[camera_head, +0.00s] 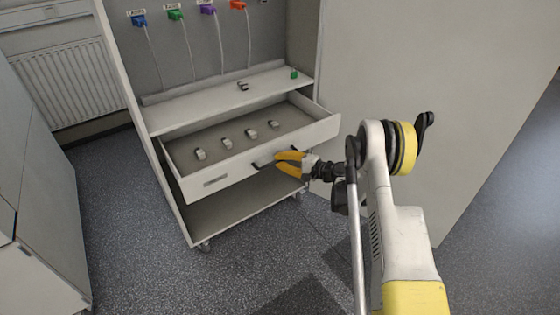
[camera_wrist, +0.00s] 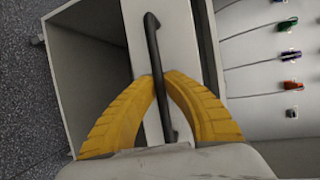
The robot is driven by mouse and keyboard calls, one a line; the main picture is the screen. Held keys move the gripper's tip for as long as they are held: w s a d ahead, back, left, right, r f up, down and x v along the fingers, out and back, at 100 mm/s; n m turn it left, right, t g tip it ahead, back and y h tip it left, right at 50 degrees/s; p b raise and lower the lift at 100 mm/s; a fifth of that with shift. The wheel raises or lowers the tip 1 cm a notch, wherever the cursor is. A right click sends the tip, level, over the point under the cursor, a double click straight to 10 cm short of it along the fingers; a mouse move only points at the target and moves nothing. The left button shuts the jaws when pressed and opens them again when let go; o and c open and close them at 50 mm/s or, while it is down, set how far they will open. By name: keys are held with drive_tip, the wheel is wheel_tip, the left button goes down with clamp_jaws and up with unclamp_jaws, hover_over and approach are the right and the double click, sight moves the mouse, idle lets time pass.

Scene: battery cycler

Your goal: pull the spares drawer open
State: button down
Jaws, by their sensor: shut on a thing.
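The spares drawer (camera_head: 241,171) is slid out of a white wheeled cabinet, so its inside shows. Several small light-coloured parts lie in a row in it. A dark bar handle (camera_head: 262,165) sits on its front; it also shows in the wrist view as a black bar (camera_wrist: 153,50). My gripper (camera_head: 278,163) has yellow fingers and is at the handle. In the wrist view the yellow fingers (camera_wrist: 167,84) are closed on either side of the bar, near its middle. The exact contact is partly hidden by the fingers.
A shelf (camera_head: 205,105) above the drawer holds small dark and green items. Coloured plugs (camera_head: 174,14) with cables hang on the back panel. A large pale panel (camera_head: 425,90) stands close on the right. Speckled floor (camera_head: 130,210) is clear in front and left.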

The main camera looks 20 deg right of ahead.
drive_tip(key=shift+w, duration=0.1)
drive_tip(key=c, duration=1.5)
unclamp_jaws()
drive_tip(key=shift+a, duration=0.1)
drive_tip(key=shift+o, duration=0.2)
drive_tip(key=v, duration=1.2)
